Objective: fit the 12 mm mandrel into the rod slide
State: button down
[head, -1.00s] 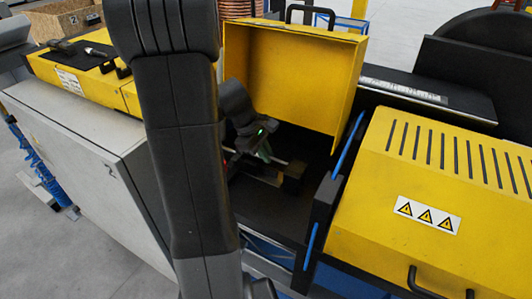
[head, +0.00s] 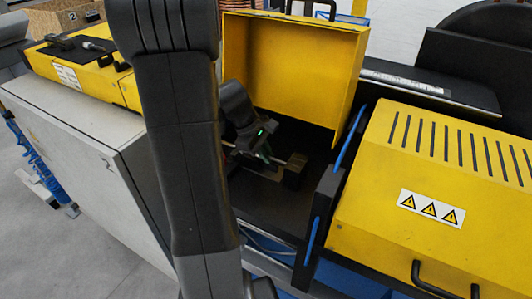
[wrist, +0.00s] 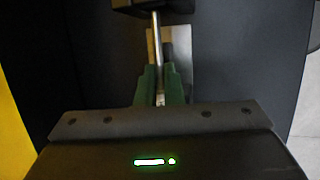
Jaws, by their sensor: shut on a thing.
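The mandrel (wrist: 157,42) is a thin, bright metal rod. My gripper (wrist: 160,98) is shut on its near end with green fingers. In the wrist view the rod points straight away from me, and its far end meets a dark block (wrist: 150,5) at the top edge, possibly the rod slide. I cannot tell whether the tip is inside it or only against it. In the head view my gripper (head: 262,150) is low inside the open machine bay, and the rod (head: 278,160) runs right to a small dark block (head: 294,172). My arm hides part of the bay.
A raised yellow cover (head: 300,60) stands behind the bay. A dark plate with blue edging (head: 325,190) and a slotted yellow housing (head: 430,190) bound it on the right. A black tray with tools (head: 70,52) lies on the yellow top at left.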

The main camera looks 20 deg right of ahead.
jog(key=shift+f, duration=0.25)
jog(key=c, duration=1.5)
grip_release()
jog(key=v, duration=1.4)
jog(key=shift+d+f, duration=0.1)
jog(key=shift+f, duration=0.1)
jog(key=x, duration=1.3)
jog(key=shift+d+r, duration=0.15)
jog(key=shift+s+r+p, duration=0.1)
jog(key=shift+r+p, duration=0.05)
jog(key=shift+p, duration=0.15)
jog(key=shift+f, duration=0.2)
